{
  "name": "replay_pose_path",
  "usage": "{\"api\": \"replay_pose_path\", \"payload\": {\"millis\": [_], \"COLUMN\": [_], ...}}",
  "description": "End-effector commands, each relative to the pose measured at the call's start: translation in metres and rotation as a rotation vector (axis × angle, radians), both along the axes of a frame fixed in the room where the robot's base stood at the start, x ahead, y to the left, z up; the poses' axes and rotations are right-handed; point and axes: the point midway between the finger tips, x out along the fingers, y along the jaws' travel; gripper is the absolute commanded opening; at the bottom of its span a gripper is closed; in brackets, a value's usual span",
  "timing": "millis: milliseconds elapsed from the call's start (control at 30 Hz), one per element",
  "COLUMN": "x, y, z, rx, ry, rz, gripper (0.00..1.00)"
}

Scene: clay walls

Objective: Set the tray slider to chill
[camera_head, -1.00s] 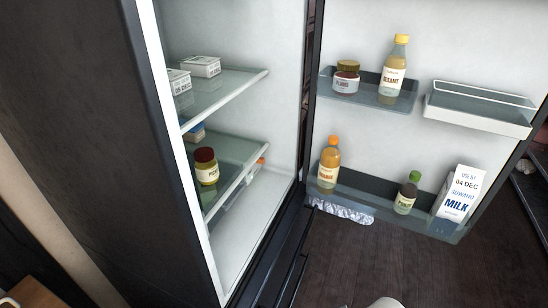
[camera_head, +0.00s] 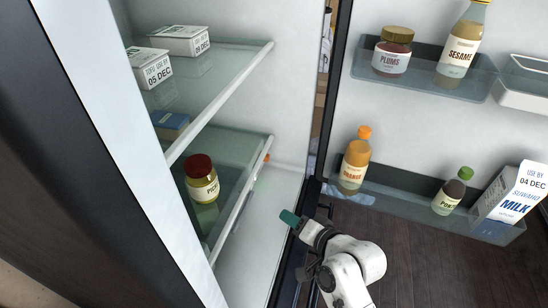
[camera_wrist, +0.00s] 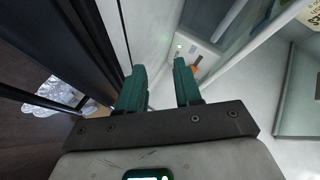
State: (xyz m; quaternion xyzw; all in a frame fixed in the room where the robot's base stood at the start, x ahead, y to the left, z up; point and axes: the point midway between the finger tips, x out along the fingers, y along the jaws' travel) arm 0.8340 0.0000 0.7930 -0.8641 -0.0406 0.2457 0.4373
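A small orange piece, which looks like the slider (camera_head: 266,157), sits at the far end of the lower shelf's front edge. In the wrist view the orange slider (camera_wrist: 197,63) shows just beyond the right finger, on a pale panel with a small green light (camera_wrist: 179,46). Its setting and any markings are too small to read. The tray front under the lower shelf is mostly hidden in the head view. My gripper (camera_head: 290,218) is in front of the fridge opening, low and apart from the slider. In the wrist view its teal fingers (camera_wrist: 160,84) are spread, with nothing between them.
The fridge door stands open on the right, with orange (camera_head: 354,165) and sesame (camera_head: 459,52) bottles and a milk carton (camera_head: 511,194). A pickle jar (camera_head: 201,182) stands on the lower shelf and tofu boxes (camera_head: 180,40) on the upper. The fridge floor is clear.

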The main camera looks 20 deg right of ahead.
Motion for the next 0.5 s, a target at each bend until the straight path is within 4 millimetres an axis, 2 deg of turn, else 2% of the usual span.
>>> {"api": "replay_pose_path", "payload": {"millis": [500], "x": [0.033], "y": [0.001], "z": [0.012], "rx": [0.217], "ry": [-0.096], "rz": [-0.091], "gripper": [0.34]}}
